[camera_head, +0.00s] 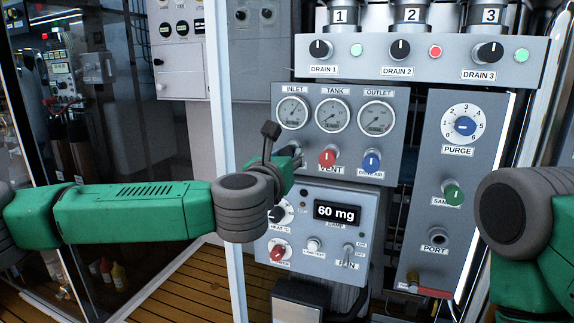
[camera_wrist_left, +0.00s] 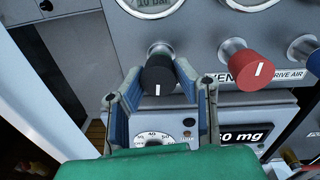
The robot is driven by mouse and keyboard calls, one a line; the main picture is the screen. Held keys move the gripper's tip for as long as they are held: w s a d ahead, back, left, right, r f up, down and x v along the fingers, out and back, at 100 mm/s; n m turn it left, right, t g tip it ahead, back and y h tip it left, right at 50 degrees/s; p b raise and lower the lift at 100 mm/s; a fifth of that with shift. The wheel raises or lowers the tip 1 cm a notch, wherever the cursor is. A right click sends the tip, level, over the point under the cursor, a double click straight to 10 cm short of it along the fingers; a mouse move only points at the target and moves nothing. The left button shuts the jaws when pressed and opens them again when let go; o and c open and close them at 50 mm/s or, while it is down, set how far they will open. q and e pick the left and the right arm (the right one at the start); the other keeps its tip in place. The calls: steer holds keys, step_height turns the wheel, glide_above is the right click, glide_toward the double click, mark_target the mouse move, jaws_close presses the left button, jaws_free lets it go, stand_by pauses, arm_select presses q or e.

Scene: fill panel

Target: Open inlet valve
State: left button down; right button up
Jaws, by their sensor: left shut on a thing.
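My left gripper (camera_head: 287,162) is shut on this knob, with one finger on each side. In the head view the gripper and wrist hide most of the knob and its label. My right gripper is out of view; only part of the right arm shows at the right edge.
The red vent knob (camera_head: 327,158) and the blue drive air knob (camera_head: 371,161) stick out to the right of the gripper. Below is a control box with a 60 mg display (camera_head: 337,213). A glass pane and metal post (camera_head: 222,130) stand at left.

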arm_select(q)
steer(key=n+b, duration=0.1)
steer(key=n, duration=0.1)
steer(key=f+n, duration=0.1)
steer(key=shift+n+b, duration=0.4)
steer(key=n+b, duration=0.1)
steer(key=n, duration=0.2)
steer(key=shift+d+n+g+b, duration=0.1)
steer(key=shift+n+g+b, duration=0.2)
steer(key=shift+b, duration=0.1)
steer(key=n+b, duration=0.1)
steer(key=n, duration=0.2)
steer(key=shift+b, duration=0.3)
steer(key=shift+d+r+n+b, duration=0.1)
steer(key=shift+n+b, duration=0.55)
steer(key=shift+n, duration=0.95)
steer(key=c, duration=1.2)
jaws_free()
steer(key=shift+r, duration=0.2)
steer(key=shift+s+r, duration=0.1)
steer(key=shift+r, duration=0.05)
